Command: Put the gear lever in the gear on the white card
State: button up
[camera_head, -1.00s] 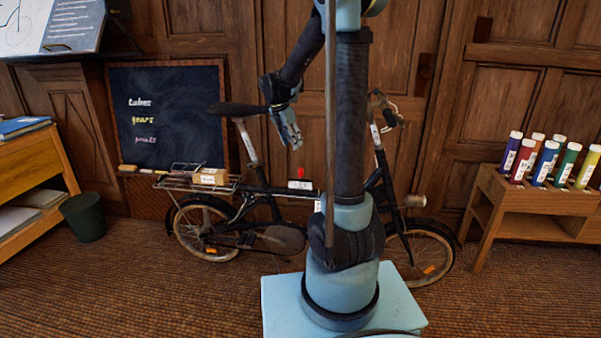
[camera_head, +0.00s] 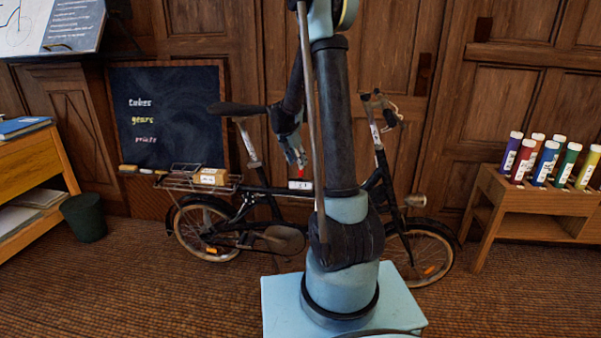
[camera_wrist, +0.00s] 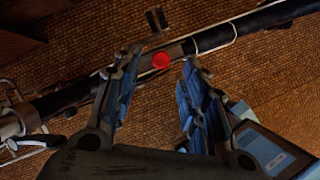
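The gear lever (camera_wrist: 161,61) shows as a red round knob at the bicycle's frame tube in the wrist view. In the head view its red knob (camera_head: 302,173) is small and just under my fingertips. The white card (camera_head: 300,184) sits on the tube at the knob; its marking is too small to read. My gripper (camera_head: 298,160) points down just above the knob. In the wrist view my gripper (camera_wrist: 161,68) is open, with a finger on either side of the knob in the picture and nothing held. Whether the fingers touch it cannot be told.
The black bicycle (camera_head: 225,228) stands in front of panelled doors. A chalkboard (camera_head: 170,112) listing "tubes, gears, prints" is behind it at left. A wooden rack (camera_head: 540,198) with coloured tubes stands at right, a green bin (camera_head: 84,218) at left. Brown floor lies open in front.

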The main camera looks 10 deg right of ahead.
aim_at(301, 178)
jog(key=shift+x, duration=3.1)
jog(key=shift+c, duration=0.6)
grip_shut()
